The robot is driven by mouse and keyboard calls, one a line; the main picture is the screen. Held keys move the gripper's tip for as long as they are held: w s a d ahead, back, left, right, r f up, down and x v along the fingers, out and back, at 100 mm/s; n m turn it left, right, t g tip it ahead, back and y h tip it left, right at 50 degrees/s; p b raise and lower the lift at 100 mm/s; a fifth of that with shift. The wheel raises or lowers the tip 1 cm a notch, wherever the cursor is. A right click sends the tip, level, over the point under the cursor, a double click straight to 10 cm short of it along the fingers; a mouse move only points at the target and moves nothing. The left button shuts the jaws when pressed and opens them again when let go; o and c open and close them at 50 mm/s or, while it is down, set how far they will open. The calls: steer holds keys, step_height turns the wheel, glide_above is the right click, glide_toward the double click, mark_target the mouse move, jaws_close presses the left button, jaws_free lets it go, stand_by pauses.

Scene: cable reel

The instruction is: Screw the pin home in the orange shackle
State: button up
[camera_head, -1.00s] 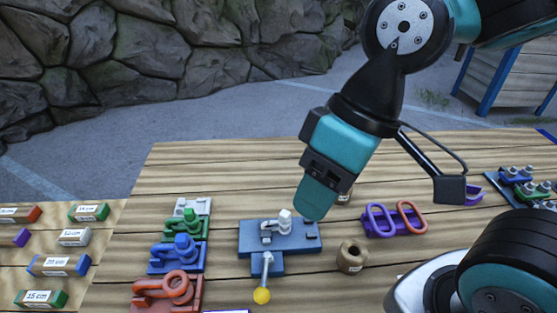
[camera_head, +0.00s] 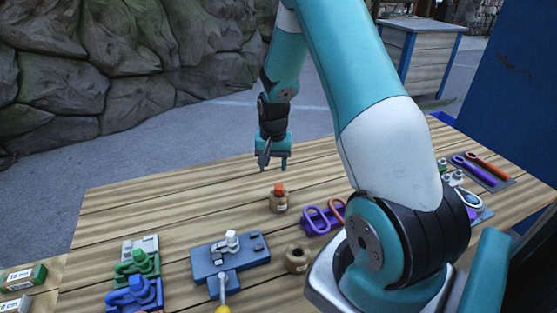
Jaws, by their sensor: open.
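A small orange piece (camera_head: 279,188), which looks like a pin head, stands upright in a round wooden holder (camera_head: 279,204) near the middle of the table. My gripper (camera_head: 274,167) points down above and slightly left of it, apart from it, open and empty. An orange loop (camera_head: 337,208) lies beside a purple loop (camera_head: 317,219) on a purple holder, partly hidden by my arm; I cannot tell if it is the shackle. A blue fixture (camera_head: 205,266) holds a grey shackle with a white pin (camera_head: 232,239). The fixture's lever has a yellow knob (camera_head: 223,309).
A second wooden holder (camera_head: 297,258) has an empty hole. Green (camera_head: 139,262) and blue (camera_head: 134,292) shackle sets stand at the front left. Tools lie on a grey mat (camera_head: 482,171) at the right. The table's back left is clear.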

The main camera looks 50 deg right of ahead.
mark_target(279, 187)
steer(key=shift+s+d+f+m, duration=0.15)
steer(key=shift+d+f+m, duration=0.05)
steer(key=shift+d+f, duration=0.3)
steer(key=shift+s+d+f+m, duration=0.15)
steer(key=shift+d+f+m, duration=0.05)
steer(key=shift+d+f, duration=0.25)
steer(key=shift+f+b, duration=3.05)
steer(key=shift+f, duration=0.95)
steer(key=c, duration=0.9)
steer(key=shift+r+p, duration=3.15)
steer(key=shift+r, duration=1)
steer(key=shift+c, duration=0.2)
